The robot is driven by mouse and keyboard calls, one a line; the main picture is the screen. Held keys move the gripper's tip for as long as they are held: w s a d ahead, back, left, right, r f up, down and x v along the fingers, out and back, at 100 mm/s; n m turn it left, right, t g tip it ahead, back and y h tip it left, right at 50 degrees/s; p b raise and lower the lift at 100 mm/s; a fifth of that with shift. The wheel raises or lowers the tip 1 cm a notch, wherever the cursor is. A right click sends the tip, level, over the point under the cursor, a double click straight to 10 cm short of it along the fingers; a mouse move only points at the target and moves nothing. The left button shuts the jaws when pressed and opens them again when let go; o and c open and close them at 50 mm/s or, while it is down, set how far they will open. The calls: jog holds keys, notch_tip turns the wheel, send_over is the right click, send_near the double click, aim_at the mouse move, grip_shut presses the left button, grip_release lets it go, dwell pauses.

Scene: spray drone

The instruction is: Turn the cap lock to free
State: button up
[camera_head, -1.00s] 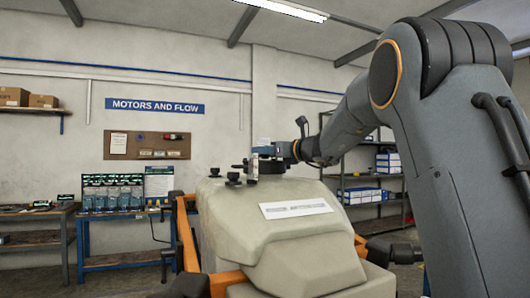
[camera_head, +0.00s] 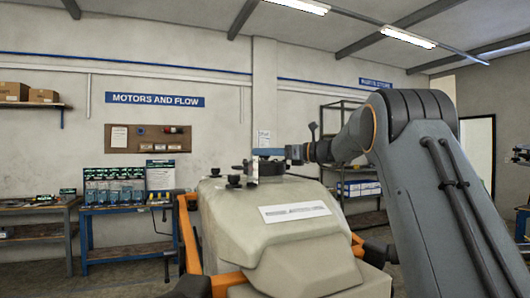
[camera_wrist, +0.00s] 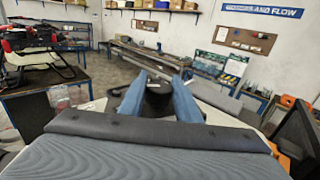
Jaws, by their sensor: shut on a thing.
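The spray drone's beige tank (camera_head: 300,250) fills the lower middle of the head view. A dark round cap (camera_head: 268,165) sits at its top rear, mostly hidden behind a pale upright piece and my gripper. My gripper (camera_head: 262,152) reaches in from the right, its blue fingers level at the cap. In the wrist view, the blue fingers of my gripper (camera_wrist: 160,98) stand on both sides of the dark cap (camera_wrist: 158,90) and are shut on it. The lock's marks and exact angle are too small to tell.
Two small black knobs (camera_head: 234,180) stand on the tank left of the cap. Orange frame bars (camera_head: 188,235) run along the tank's left side. A blue workbench (camera_head: 125,215) with boxes stands behind at left; shelves (camera_head: 360,188) stand at right.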

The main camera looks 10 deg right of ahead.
jog(key=o, duration=1.1)
jog(key=shift+c, duration=0.2)
jog(key=b+v, duration=0.2)
jog(key=v, duration=0.4)
jog(key=shift+s+d+b, duration=0.2)
jog(key=shift+d+b, duration=0.1)
jog(key=shift+b, duration=0.1)
jog(key=shift+s+d, duration=0.35)
jog(key=shift+d, duration=0.05)
jog(key=shift+r, duration=0.1)
